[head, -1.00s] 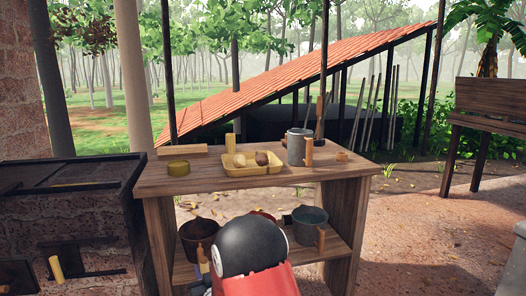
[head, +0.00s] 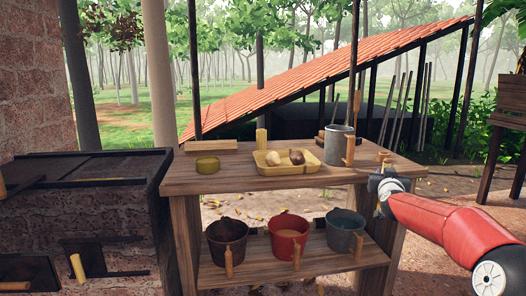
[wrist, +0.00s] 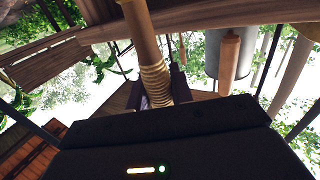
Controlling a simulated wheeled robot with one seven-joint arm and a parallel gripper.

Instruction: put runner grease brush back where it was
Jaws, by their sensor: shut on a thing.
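My gripper (head: 386,182) is at the right end of the wooden table, near the front right corner of its top. In the wrist view my gripper (wrist: 160,95) is shut on a tan wooden handle with cord wound round it, which I take to be the runner grease brush (wrist: 153,75). The brush's far end runs out of the wrist view at the top. In the head view I cannot clearly tell the brush from the small wooden piece (head: 384,156) at the table's right end.
A dark bucket (head: 226,238), a red bucket (head: 289,232) and a grey bucket (head: 345,229) stand on the lower shelf. A brick stove (head: 95,215) is at left.

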